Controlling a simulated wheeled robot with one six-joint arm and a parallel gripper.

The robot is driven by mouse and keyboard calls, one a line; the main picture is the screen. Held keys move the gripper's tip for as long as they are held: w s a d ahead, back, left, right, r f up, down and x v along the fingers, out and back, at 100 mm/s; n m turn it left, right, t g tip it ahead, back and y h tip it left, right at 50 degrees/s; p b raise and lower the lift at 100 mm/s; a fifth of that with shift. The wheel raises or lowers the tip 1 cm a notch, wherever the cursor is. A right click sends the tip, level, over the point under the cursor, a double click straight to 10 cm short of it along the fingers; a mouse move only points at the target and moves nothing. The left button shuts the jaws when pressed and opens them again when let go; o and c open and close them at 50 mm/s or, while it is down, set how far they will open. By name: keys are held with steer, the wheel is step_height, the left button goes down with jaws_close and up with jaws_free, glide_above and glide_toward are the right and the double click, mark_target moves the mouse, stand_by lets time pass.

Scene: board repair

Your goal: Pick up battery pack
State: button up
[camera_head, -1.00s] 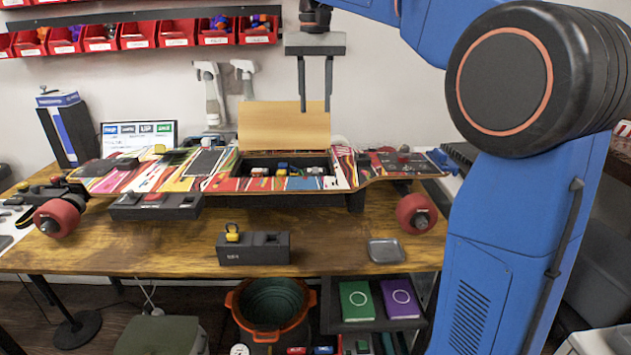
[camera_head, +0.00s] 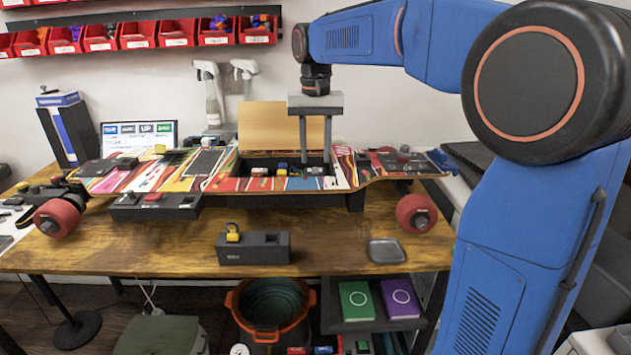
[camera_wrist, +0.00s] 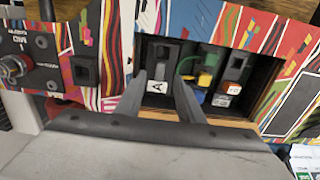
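My gripper (camera_head: 315,160) points down over the open dark compartment (camera_head: 258,159) in the colourful skateboard deck (camera_head: 350,170). Its two fingers are apart; in the wrist view my gripper (camera_wrist: 162,74) shows nothing clamped between them. A dark block with a white label marked "A" (camera_wrist: 157,86) lies in the compartment, in line with the gap between the fingers. Beside it are a yellow and green connector piece (camera_wrist: 203,78) and small labelled blocks (camera_wrist: 232,90). No label names the battery pack, so I cannot tell which piece it is. Finger contact is unclear.
The wooden lid (camera_head: 270,122) stands open behind the compartment. A black holder with a yellow piece (camera_head: 265,250) and a small grey tray (camera_head: 386,251) lie at the front of the table. Spray bottles (camera_head: 212,95) stand behind.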

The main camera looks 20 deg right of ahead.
mark_target(315, 170)
steer(key=shift+f, duration=1.95)
steer(key=shift+c, duration=0.3)
jaws_close()
steer(key=shift+r, duration=0.15)
step_height(315, 170, up, 10)
